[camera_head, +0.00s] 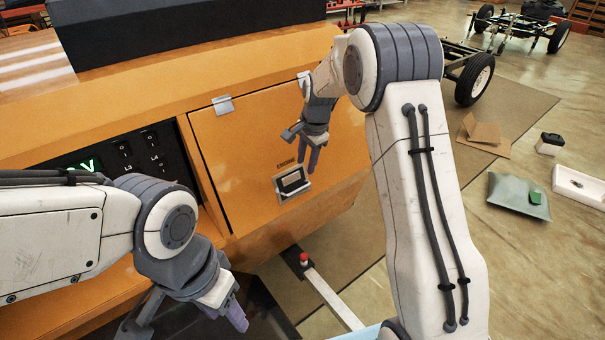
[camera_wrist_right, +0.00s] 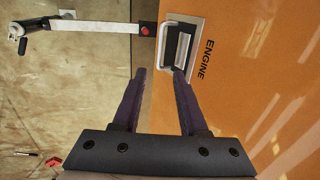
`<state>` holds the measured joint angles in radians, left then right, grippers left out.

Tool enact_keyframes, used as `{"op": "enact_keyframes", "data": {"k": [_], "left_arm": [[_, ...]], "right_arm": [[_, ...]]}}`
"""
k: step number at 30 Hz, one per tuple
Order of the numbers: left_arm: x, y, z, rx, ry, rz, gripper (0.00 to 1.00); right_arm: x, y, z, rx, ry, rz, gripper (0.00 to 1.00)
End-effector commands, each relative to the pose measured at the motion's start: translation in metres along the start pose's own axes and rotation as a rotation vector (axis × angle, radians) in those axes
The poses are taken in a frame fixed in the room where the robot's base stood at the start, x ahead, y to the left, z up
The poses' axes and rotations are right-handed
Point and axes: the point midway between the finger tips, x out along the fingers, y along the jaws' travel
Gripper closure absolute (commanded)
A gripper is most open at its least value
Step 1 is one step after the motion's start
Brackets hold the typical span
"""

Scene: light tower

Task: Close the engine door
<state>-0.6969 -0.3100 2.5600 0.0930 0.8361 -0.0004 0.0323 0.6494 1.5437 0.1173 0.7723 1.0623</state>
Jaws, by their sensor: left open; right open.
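The engine door (camera_head: 240,150) is an orange panel on the light tower's side, with hinges along its top edge. It looks nearly flush, with a dark gap along its left edge; I cannot tell whether it is fully shut. Its recessed latch handle (camera_head: 293,183) sits low on the panel and also shows in the right wrist view (camera_wrist_right: 182,46), beside the word ENGINE. My right gripper (camera_head: 308,156) is open and empty just above the handle; in the wrist view its fingertips (camera_wrist_right: 159,72) point toward the latch. My left gripper (camera_head: 188,321) is open and empty at the lower left.
A control panel (camera_head: 140,150) with a green display lies left of the door. A grey bar with a red knob (camera_head: 304,259) sticks out below the door. A grey-green bag (camera_head: 518,194), cardboard (camera_head: 484,133) and a white box (camera_head: 580,185) lie on the floor to the right.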

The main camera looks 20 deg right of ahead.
Motion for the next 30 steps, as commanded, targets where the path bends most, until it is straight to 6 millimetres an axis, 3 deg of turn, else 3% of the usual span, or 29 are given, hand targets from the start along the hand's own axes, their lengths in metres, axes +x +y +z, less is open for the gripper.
{"op": "enact_keyframes", "data": {"k": [15, 28, 29, 30], "left_arm": [[-0.016, 0.001, -0.001, 0.000, 0.000, 0.000, 0.50], [-0.017, 0.001, -0.001, 0.000, 0.000, 0.000, 0.50], [-0.017, 0.001, -0.001, 0.000, 0.000, 0.000, 0.50], [-0.017, 0.001, -0.001, 0.000, 0.000, 0.000, 0.50]], "right_arm": [[0.086, 0.001, 0.002, -0.003, -0.002, 0.003, 0.58], [0.098, 0.001, 0.002, -0.004, -0.001, 0.001, 0.58], [0.098, 0.001, 0.002, -0.004, -0.001, 0.001, 0.65], [0.098, 0.001, 0.002, -0.004, -0.001, 0.001, 0.81]]}}
